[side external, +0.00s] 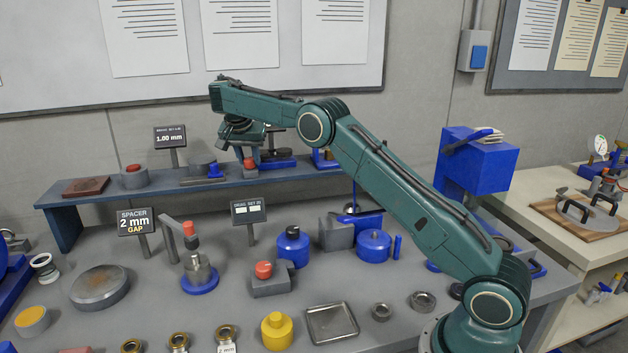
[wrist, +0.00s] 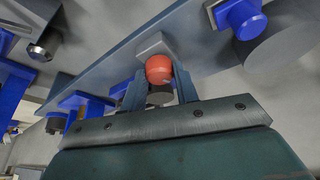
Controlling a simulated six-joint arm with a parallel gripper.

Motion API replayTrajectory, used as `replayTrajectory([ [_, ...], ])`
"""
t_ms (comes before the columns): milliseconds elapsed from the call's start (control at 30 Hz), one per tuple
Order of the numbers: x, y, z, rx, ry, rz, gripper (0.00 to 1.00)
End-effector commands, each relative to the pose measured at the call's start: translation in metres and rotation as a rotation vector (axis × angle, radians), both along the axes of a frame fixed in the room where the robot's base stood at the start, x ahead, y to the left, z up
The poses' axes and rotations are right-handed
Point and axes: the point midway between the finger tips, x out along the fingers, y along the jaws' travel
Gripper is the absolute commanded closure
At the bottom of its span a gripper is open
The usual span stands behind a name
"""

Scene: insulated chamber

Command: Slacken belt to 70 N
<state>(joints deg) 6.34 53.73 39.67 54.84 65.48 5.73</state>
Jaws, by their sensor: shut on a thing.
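My gripper (side external: 243,146) is over the raised blue-grey shelf at the back of the bench. A red knob (side external: 249,163) on a grey block shows just below it. In the wrist view the red knob (wrist: 159,68) sits between the fingertips of my gripper (wrist: 160,82), with a dark grey round part (wrist: 160,94) nearer the palm. The jaws are closed on the red knob; the exact contact is partly hidden. I cannot make out a belt or a reading in newtons in either view.
The shelf (side external: 110,195) also bears a sign reading 1.00 mm (side external: 170,137) and a red-buttoned grey cylinder (side external: 134,176).

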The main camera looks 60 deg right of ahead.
Motion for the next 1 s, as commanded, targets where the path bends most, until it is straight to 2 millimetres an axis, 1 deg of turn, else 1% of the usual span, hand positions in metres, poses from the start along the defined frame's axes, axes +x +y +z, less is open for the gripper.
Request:
replayTrajectory([
  [33,0.0012,-0.0043,0.0032,-0.009,-0.013,-0.014,0.93],
  [67,0.0010,-0.0043,0.0036,-0.008,-0.014,-0.021,0.93],
  [333,-0.0005,-0.0021,0.0028,0.000,-0.016,-0.053,0.93],
  [767,-0.0013,0.0002,0.0017,0.006,-0.013,-0.058,0.93],
  [800,-0.0013,0.0003,0.0015,0.007,-0.012,-0.058,0.66],
  [900,-0.0013,0.0007,0.0012,0.007,-0.012,-0.057,0.48],
  [1000,-0.0011,0.0010,0.0006,0.007,-0.010,-0.056,0.48],
])
